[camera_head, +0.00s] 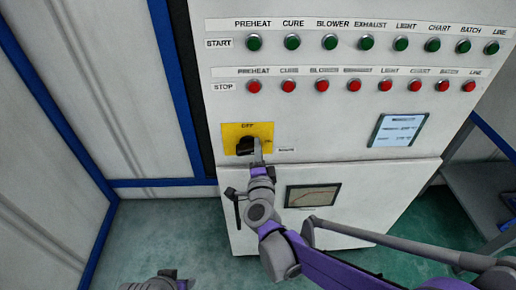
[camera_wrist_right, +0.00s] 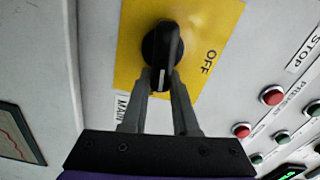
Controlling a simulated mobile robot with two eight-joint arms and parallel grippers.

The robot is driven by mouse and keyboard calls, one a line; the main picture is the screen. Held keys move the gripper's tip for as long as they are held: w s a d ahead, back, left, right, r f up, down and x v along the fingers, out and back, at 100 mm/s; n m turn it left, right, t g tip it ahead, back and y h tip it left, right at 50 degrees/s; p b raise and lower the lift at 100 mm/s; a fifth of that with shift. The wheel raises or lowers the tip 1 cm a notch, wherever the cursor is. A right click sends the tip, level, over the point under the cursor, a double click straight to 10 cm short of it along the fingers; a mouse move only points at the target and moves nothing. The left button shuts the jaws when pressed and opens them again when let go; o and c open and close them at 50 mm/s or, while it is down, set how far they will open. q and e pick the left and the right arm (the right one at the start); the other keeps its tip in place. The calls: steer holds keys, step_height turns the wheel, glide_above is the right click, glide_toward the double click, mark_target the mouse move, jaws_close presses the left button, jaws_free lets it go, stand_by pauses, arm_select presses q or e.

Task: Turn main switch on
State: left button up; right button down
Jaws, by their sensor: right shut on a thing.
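The main switch is a black rotary knob (camera_head: 246,146) on a yellow plate (camera_head: 233,131) on the white panel. OFF is printed above the knob in the head view. In the right wrist view the knob (camera_wrist_right: 161,44) has a white mark at its lower end, pointing between my fingers and not at the OFF lettering (camera_wrist_right: 209,61). My right gripper (camera_head: 257,152) reaches the knob from the lower right. In the right wrist view its fingertips (camera_wrist_right: 161,76) are shut on the knob's handle end. The ON lettering cannot be read clearly. My left gripper's fingers do not show.
Above the switch are a row of green START buttons (camera_head: 330,42) and a row of red STOP buttons (camera_head: 321,86). A small screen (camera_head: 398,130) is at the right. A chart window (camera_head: 312,196) is below. Open green floor (camera_head: 130,235) lies at the left.

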steer(key=shift+a+f+m, duration=0.15)
steer(key=shift+f+m, duration=0.15)
steer(key=shift+m, duration=0.7)
steer(key=c, duration=0.8)
jaws_free()
steer(key=shift+o, duration=0.6)
steer(key=shift+w+a, duration=0.1)
steer(key=s, duration=1.1)
